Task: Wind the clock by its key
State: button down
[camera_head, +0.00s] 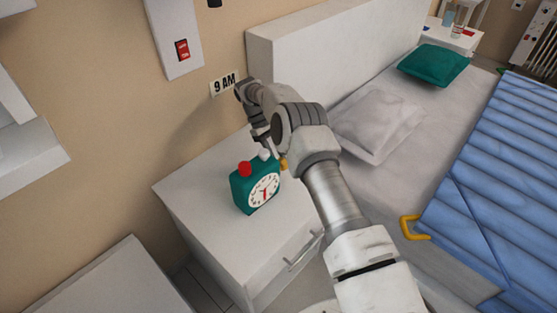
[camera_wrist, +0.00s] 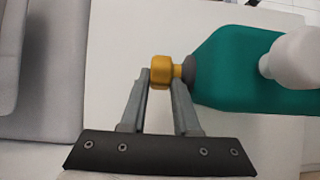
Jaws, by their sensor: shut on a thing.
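The clock (camera_head: 255,186) is teal with a white dial, a red button and a white button on top, and stands upright on the white nightstand. In the wrist view, part of its teal body (camera_wrist: 235,70) shows at the right. Its yellow key (camera_wrist: 162,72) sticks out from a dark round base on the clock's side. My gripper (camera_wrist: 162,82) is shut on the key, with one finger on each side of it.
The nightstand (camera_head: 200,185) has free top around the clock. A bed with a grey pillow (camera_head: 378,122), a green pillow (camera_head: 433,64) and a blue cover (camera_head: 500,170) lies to the right.

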jog(key=c, duration=0.9)
grip_release()
notch_tip(320, 180, up, 5)
jog(key=shift+f+p, duration=0.1)
jog(key=shift+p, duration=0.75)
jog(key=s+d+r, duration=0.1)
jog(key=d+r, duration=0.1)
jog(key=d, duration=0.1)
jog(key=s+d+r+p, duration=0.1)
jog(key=d+r, duration=0.1)
jog(key=d, duration=0.2)
jog(key=s+d+r+p, duration=0.1)
jog(key=s+d+r, duration=0.1)
jog(key=d, duration=0.2)
jog(key=shift+r, duration=0.1)
jog(key=shift+p, duration=0.3)
